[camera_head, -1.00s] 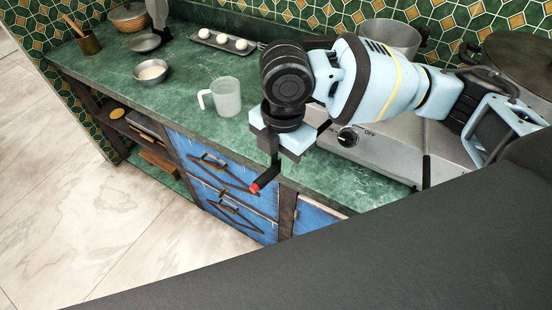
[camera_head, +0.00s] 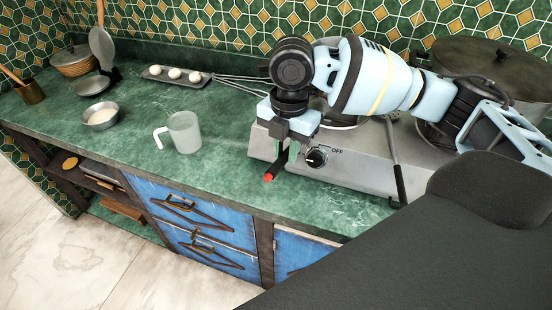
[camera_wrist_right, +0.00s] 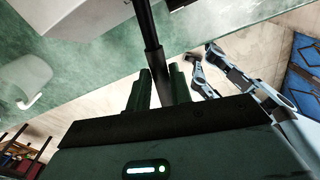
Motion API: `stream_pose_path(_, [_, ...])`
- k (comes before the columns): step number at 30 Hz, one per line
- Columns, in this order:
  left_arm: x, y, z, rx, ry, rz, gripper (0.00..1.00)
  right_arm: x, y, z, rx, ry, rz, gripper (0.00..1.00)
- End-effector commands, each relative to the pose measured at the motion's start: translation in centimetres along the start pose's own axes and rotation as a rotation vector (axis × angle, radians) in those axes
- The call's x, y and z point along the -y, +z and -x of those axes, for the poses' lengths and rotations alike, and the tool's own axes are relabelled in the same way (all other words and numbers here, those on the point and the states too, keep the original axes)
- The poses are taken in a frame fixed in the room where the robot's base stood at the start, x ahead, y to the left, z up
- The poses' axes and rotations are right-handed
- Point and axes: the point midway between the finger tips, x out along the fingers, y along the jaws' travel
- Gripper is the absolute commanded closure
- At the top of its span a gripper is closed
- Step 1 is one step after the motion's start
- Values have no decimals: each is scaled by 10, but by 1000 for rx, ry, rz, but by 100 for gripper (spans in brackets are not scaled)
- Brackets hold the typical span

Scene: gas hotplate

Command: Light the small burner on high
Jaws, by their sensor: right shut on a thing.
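The grey steel hotplate (camera_head: 357,168) stands on the green counter with a black knob (camera_head: 316,157) on its front, beside the word OFF. My right gripper (camera_head: 287,152) is shut on a black rod with a red end (camera_head: 268,177), which looks like a stick lighter. It holds the rod left of the knob, near the hotplate's front left corner. In the right wrist view the rod (camera_wrist_right: 152,55) lies between the two fingers. Part of a black burner grate (camera_head: 343,121) shows behind my right arm. The burners are mostly hidden, and I see no flame. My left gripper is not clearly seen.
A large lidded pot (camera_head: 490,68) stands at the hotplate's right. A frosted mug (camera_head: 184,133), a bowl (camera_head: 101,116) and a tray of eggs (camera_head: 174,76) stand to the left. Blue drawers (camera_head: 190,215) are below. Counter between mug and hotplate is clear.

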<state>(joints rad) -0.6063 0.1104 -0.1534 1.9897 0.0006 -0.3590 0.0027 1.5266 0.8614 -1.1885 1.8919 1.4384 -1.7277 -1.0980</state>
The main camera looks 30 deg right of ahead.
Motion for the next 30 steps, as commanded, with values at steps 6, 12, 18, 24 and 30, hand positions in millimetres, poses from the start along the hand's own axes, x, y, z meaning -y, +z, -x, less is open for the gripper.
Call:
stream_pose_path(6, [0, 1, 0, 2, 0, 0, 41, 0, 25, 1, 0, 0, -2, 100])
stream_pose_path(12, [0, 1, 0, 3, 0, 0, 41, 0, 35, 1, 0, 0, 0, 100])
stream_pose_path(18, [0, 2, 0, 4, 0, -1, 41, 0, 37, 1, 0, 0, 0, 100])
stream_pose_path(24, [1, 2, 0, 5, 0, -3, 41, 0, 37, 1, 0, 0, 0, 100])
stream_pose_path(30, [1, 1, 1, 2, -1, -5, 41, 0, 41, 1, 0, 0, -1, 100])
